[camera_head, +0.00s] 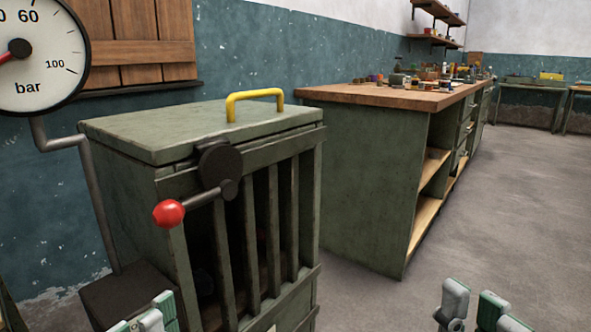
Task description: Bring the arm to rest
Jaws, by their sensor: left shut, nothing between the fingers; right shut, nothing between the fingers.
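My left gripper (152,314) shows at the bottom edge, left of centre, in front of the green slatted cabinet. It is shut and empty. My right gripper (482,308) shows at the bottom edge on the right, over the grey floor. It is shut and empty, clear of the furniture. Most of both arms lies outside the view.
The green cabinet (170,133) has a yellow handle (254,93) on top and a red-knobbed lever (168,213) sticking out in front. A pressure gauge (40,50) hangs upper left. A wooden-topped workbench (360,95) stands behind. The floor (520,200) at right is clear.

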